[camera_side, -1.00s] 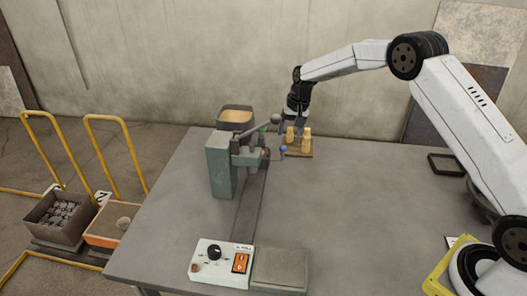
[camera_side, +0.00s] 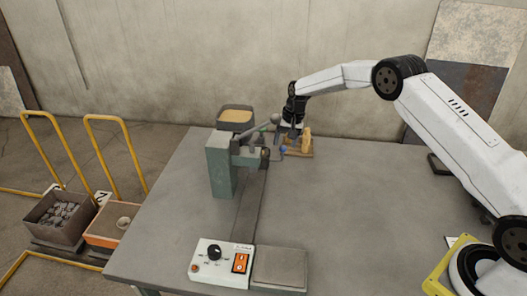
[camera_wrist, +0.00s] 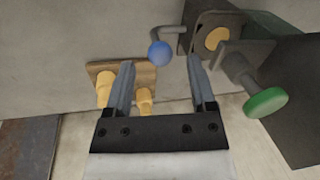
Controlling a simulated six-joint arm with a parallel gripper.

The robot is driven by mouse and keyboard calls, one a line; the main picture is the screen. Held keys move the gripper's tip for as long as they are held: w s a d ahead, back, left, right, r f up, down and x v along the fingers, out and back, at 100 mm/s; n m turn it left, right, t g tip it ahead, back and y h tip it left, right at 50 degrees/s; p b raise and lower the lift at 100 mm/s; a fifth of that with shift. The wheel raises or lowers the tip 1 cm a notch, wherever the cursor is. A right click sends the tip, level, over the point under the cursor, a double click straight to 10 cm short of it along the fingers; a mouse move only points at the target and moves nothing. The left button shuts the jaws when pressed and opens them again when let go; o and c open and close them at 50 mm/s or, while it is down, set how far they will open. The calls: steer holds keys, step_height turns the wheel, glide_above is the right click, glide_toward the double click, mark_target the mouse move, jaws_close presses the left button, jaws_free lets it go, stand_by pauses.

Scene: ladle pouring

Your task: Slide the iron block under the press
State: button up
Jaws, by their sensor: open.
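The press appears to be the green-grey upright machine (camera_side: 221,165) at the back left of the table, with a lever arm and knobs. In the wrist view, its blue knob (camera_wrist: 160,53) shows between the finger lines and its green knob (camera_wrist: 265,102) is at the right. My gripper (camera_side: 296,142) is just right of the machine, pointing down, near the wooden board. In the wrist view, my gripper (camera_wrist: 162,65) is open, its two fingers apart with nothing clearly held. I cannot make out an iron block in either view.
A wooden board (camera_wrist: 142,72) with yellow pegs (camera_wrist: 105,88) lies by my gripper. A tan-filled bin (camera_side: 236,115) stands behind the machine. A control box (camera_side: 223,263) and flat grey slab (camera_side: 280,268) are at the front. The table's middle right is clear.

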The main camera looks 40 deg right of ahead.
mark_target(283, 149)
steer(key=shift+w+a+f, duration=0.1)
steer(key=shift+a+f, duration=0.05)
steer(key=shift+f, duration=0.75)
steer(key=shift+w+a+f, duration=0.1)
steer(key=shift+a+f, duration=0.05)
steer(key=shift+f, duration=0.7)
jaws_close()
